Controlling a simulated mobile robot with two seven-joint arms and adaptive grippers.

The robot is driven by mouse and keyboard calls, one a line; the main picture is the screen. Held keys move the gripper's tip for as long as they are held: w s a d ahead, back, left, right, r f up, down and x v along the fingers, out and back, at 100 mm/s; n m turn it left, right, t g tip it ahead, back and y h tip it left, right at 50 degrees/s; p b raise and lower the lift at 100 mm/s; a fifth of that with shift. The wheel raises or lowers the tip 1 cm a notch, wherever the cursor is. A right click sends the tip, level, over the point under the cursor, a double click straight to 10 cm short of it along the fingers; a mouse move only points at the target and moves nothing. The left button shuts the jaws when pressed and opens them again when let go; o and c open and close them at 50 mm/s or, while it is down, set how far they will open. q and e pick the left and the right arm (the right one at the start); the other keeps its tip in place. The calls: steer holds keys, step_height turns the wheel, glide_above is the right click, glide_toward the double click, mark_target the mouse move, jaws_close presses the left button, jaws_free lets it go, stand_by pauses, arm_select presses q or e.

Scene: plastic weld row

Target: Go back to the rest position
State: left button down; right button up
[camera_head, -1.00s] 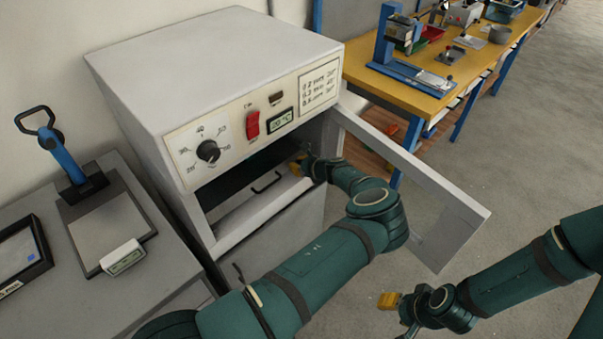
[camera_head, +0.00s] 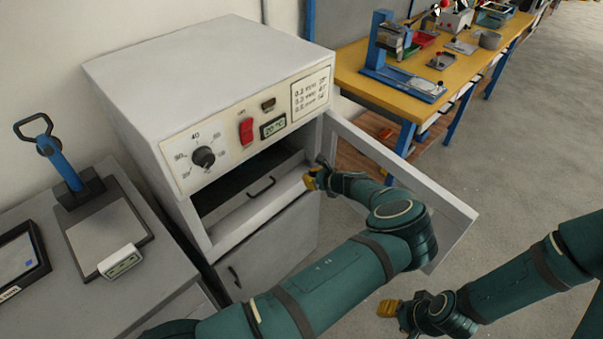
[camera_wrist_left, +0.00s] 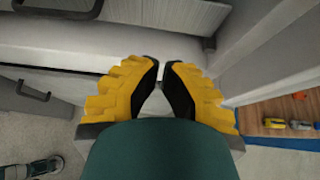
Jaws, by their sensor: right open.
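My left gripper (camera_head: 313,179) has yellow fingers and is in front of the oven's open mouth, near the hinge side of the door. In the left wrist view its two fingertips (camera_wrist_left: 161,66) are close together with a narrow gap and nothing visible between them. I cannot tell whether it is fully shut. My right gripper (camera_head: 389,308) is open and low at the bottom right, over the floor; nothing shows in it. The white oven (camera_head: 200,75) has its door (camera_head: 405,175) swung open to the right. A drawer-like tray with a black handle (camera_head: 262,187) sits inside.
A yellow workbench (camera_head: 445,75) stands behind the door. The oven door edge is close beside my left forearm.

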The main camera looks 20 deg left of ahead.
arm_select(q)
steer(key=shift+v, duration=2.1)
steer(key=s+a+f+n+g+h, duration=0.1)
steer(key=s+f+n+g+h, duration=0.3)
steer(key=s+f, duration=0.4)
steer(key=s+a+f+n+g+h, duration=0.1)
steer(key=s+a+f+n+h, duration=0.15)
steer(key=s+f+n, duration=0.6)
steer(key=s+d+r+n+h, duration=0.3)
steer(key=s+d+r+h, duration=0.15)
steer(key=s+d, duration=0.35)
steer(key=s+d+r+n+t+h, duration=0.2)
steer(key=s+d+r+n+h, duration=0.2)
steer(key=s+d+r+n, duration=0.2)
step_height(320, 180, up, 3)
steer(key=shift+s+d+n, duration=0.35)
steer(key=shift+s+n, duration=0.15)
steer(key=shift+n, duration=0.75)
